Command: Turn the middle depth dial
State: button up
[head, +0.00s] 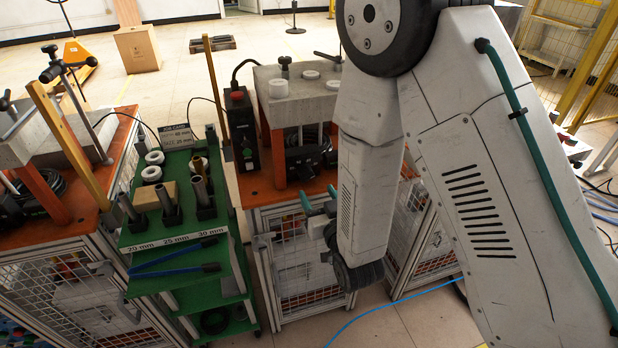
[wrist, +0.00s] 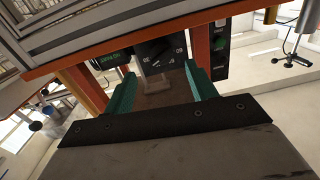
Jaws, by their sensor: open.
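The middle station's depth dial (wrist: 158,50) is a black face with white scale marks in the wrist view, seen at a steep tilt. In the head view the black unit (head: 311,158) under the grey block seems to be that station's dial housing; its face cannot be read there. My gripper (wrist: 159,72) has two teal fingers, spread apart and empty, pointing towards the dial with one on each side of it in the picture. Whether they touch it cannot be told. In the head view my gripper (head: 318,207) is partly hidden by my arm, in front of the orange tabletop.
A card (head: 175,134) with a depth and size note stands on the green cart (head: 140,238), which holds rods and rings. A black switch box (head: 243,130) stands left of the middle station. Another station (head: 90,150) is at the left. Orange posts (wrist: 201,45) flank the dial.

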aim_at(309, 179)
jog(key=x, duration=0.7)
jog(key=shift+w+a, duration=0.15)
jog(key=shift+w, duration=0.2)
